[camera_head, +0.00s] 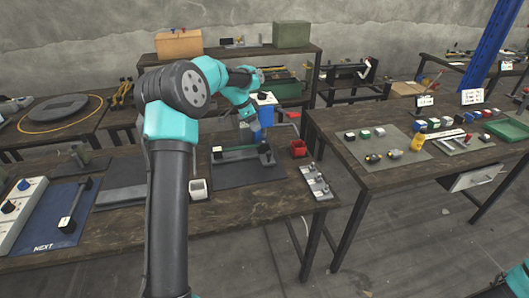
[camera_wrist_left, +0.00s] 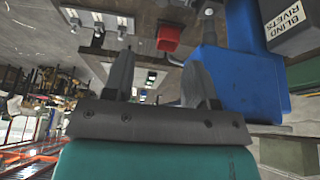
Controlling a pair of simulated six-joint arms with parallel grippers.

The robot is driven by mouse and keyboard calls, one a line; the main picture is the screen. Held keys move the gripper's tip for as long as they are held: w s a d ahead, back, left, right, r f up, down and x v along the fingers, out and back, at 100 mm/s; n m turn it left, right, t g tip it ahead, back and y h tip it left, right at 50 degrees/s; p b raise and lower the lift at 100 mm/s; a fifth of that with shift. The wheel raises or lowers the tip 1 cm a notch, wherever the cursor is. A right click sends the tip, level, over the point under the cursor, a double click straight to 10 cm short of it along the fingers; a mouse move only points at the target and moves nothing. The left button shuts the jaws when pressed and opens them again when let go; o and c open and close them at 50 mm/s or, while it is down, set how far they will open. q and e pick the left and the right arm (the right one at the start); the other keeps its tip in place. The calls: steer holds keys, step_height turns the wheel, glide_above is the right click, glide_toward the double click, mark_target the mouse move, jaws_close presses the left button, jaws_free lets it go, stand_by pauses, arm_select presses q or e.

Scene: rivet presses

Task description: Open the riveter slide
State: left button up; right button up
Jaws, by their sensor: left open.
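A blue press-like body (camera_head: 266,116) with a pale top stands at the back of the near left bench. In the left wrist view the blue body (camera_wrist_left: 225,75) fills the right side, beside a grey box (camera_wrist_left: 285,25) marked "BLIND RIVETS". My left gripper (camera_wrist_left: 160,78) is open with nothing between its fingers. Its right finger overlaps the blue body in that view; I cannot tell whether they touch. In the head view my left gripper (camera_head: 247,115) is small, just left of the blue body. I cannot make out the slide clearly. My right gripper is out of view.
A white device (camera_head: 198,189) sits nearer. The right bench (camera_head: 380,188) stands across a gap.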

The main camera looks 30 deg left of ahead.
mark_target(269, 152)
arm_select(q)
steer(key=shift+s+a+r, duration=0.1)
steer(key=shift+a+r, duration=0.05)
steer(key=shift+a, duration=0.1)
steer(key=x, duration=1.7)
steer(key=shift+f, duration=0.3)
jaws_close()
